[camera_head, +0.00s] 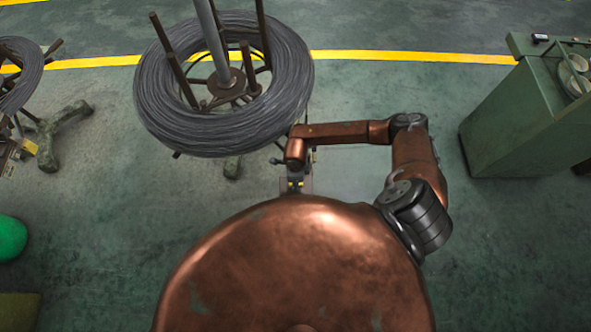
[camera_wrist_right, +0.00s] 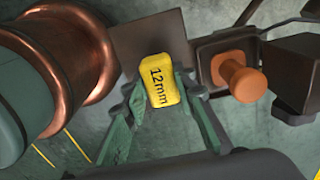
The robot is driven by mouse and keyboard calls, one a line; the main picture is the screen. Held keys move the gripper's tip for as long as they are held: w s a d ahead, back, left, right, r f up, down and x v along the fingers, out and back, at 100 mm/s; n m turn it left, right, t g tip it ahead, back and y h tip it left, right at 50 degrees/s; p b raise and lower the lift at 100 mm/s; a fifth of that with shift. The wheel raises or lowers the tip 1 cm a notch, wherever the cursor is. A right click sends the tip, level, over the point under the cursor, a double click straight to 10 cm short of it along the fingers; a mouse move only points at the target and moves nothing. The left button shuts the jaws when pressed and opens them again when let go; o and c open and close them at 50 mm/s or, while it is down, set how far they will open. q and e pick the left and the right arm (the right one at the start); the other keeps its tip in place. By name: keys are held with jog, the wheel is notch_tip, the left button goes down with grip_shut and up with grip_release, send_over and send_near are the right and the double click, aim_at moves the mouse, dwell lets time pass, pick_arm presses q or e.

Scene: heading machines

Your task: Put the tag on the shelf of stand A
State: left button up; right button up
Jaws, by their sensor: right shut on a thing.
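The tag is a small yellow block marked "12mm" (camera_wrist_right: 160,82), between the green fingers of my right gripper (camera_wrist_right: 160,92), which is shut on it. My left gripper is not in view.
A grey wire coil (camera_head: 165,115) sits on the middle stand, above floor level. Another coil stand (camera_head: 45,130) is at the left. A green cabinet (camera_head: 515,125) stands at the right. An orange knob (camera_wrist_right: 240,80) is right of the tag. Floor between stand and cabinet is clear.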

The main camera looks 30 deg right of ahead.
jog(key=shift+s+f, duration=0.1)
jog(key=shift+f, duration=0.95)
jog(key=shift+f, duration=0.15)
jog(key=o, duration=1.1)
jog(key=shift+a, duration=0.1)
notch_tip(320, 180, up, 12)
jog(key=shift+r+p, duration=0.15)
jog(key=shift+p, duration=0.25)
